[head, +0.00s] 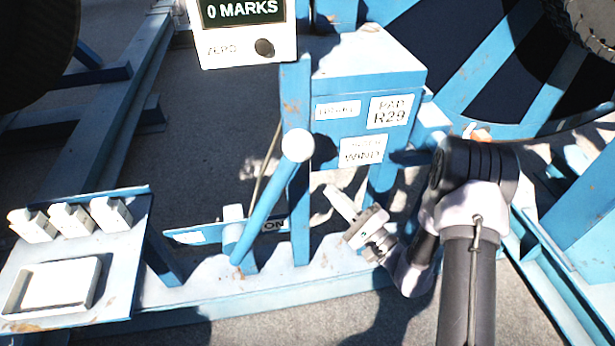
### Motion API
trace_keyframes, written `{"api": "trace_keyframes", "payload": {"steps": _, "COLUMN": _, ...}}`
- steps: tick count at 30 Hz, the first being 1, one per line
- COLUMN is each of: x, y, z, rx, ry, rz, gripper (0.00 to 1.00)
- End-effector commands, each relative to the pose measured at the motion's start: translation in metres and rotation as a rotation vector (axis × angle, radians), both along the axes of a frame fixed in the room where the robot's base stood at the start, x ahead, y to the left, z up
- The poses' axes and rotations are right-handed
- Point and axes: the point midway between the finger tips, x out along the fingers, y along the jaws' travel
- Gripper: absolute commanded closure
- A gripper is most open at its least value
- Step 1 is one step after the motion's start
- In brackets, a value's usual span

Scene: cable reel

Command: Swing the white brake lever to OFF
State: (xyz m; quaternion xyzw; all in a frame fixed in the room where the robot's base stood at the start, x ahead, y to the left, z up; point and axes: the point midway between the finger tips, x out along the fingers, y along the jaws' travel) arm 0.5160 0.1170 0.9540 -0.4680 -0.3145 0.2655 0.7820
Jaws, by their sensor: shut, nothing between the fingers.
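The brake lever is a blue bar with a round white knob (297,145) at its top. It leans up and to the right from its low pivot on the blue frame. Behind its lower part is a blue plate (205,234) with an ON label (274,226) just right of the bar; a pale label at the plate's left end is not readable. My gripper (336,197) is shut and empty, to the right of the lever and lower than the knob. It points up and to the left, apart from the lever in the picture.
A blue box (365,75) with labels stands behind the knob, and a counter display (243,30) is above it. A blue upright (299,220) stands between lever and gripper in the picture. A panel (125,250) with several white switches and a tray (55,287) is at left.

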Motion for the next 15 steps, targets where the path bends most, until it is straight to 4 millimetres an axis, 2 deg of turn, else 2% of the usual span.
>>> {"api": "trace_keyframes", "payload": {"steps": 6, "x": 0.031, "y": 0.034, "z": 0.012, "rx": -0.001, "ry": -0.003, "rz": 0.003, "gripper": 1.0}}
{"api": "trace_keyframes", "payload": {"steps": 12, "x": 0.03, "y": 0.062, "z": 0.025, "rx": 0.0, "ry": -0.001, "rz": 0.002, "gripper": 1.0}}
{"api": "trace_keyframes", "payload": {"steps": 15, "x": 0.029, "y": 0.068, "z": 0.028, "rx": 0.0, "ry": 0.001, "rz": 0.002, "gripper": 1.0}}
